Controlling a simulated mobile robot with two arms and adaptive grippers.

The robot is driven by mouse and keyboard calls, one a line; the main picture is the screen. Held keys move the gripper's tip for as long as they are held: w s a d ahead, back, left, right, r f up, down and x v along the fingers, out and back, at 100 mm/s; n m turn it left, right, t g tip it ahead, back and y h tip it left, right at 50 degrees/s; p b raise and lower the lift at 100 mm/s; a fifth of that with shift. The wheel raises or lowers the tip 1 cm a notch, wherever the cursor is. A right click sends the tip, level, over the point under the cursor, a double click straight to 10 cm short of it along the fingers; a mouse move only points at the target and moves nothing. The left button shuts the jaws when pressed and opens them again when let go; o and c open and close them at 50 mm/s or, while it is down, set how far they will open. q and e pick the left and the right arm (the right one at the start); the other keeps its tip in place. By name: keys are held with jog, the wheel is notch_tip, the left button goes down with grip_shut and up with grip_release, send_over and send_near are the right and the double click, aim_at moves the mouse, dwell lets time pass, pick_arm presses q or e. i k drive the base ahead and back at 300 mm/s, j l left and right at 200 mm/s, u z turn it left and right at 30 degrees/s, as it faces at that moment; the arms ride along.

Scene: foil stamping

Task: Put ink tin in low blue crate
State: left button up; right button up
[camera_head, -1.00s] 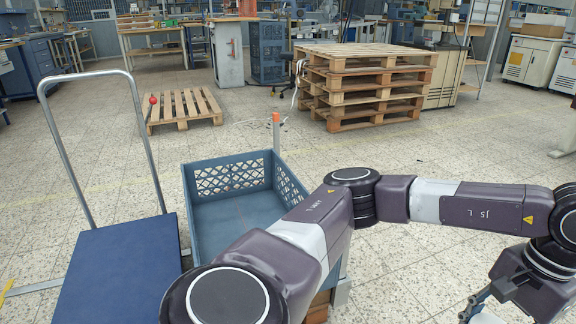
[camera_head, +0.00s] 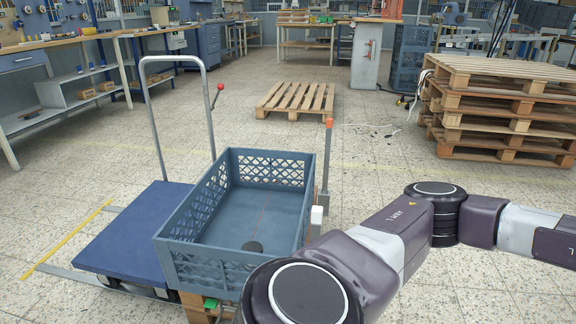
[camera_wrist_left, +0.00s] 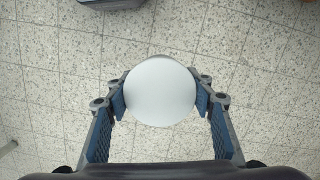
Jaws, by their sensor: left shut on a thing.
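My left gripper (camera_wrist_left: 160,100) is shut on a round white thing, seen from its flat end and taken to be the ink tin (camera_wrist_left: 160,91). The blue fingers press on it from both sides, above the speckled floor. The head view does not show this gripper or the tin, only part of my left arm. The low blue crate (camera_head: 169,249), with lattice walls, is open at the top, in the lower middle of the head view. My right gripper is in neither view.
A blue platform cart (camera_head: 135,229) with a tall handle stands left of the crate. A post with an orange top (camera_head: 328,150) stands at the crate's right. A flat pallet (camera_head: 296,98) and a pallet stack (camera_head: 500,107) are farther back. Open floor lies between.

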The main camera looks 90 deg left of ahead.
aim_at(265, 208)
jog(key=i+j+u, duration=0.15)
jog(key=i+u, duration=0.65)
jog(key=i+l+u, duration=0.1)
jog(key=i+u, duration=0.25)
jog(key=i, duration=0.15)
jog(key=i+l+u, duration=0.2)
jog(key=i+u, duration=0.2)
jog(key=i+j+u, duration=0.1)
jog(key=i+u, duration=0.15)
jog(key=u, duration=0.2)
jog(key=i+u, duration=0.3)
jog(key=u, duration=0.15)
jog(key=i+u, duration=0.3)
jog(key=u, duration=0.15)
jog(key=i+l+u, duration=0.2)
jog(key=u, duration=0.2)
jog(key=i+j+u, duration=0.3)
jog(key=i+u, duration=0.3)
jog(key=i, duration=0.2)
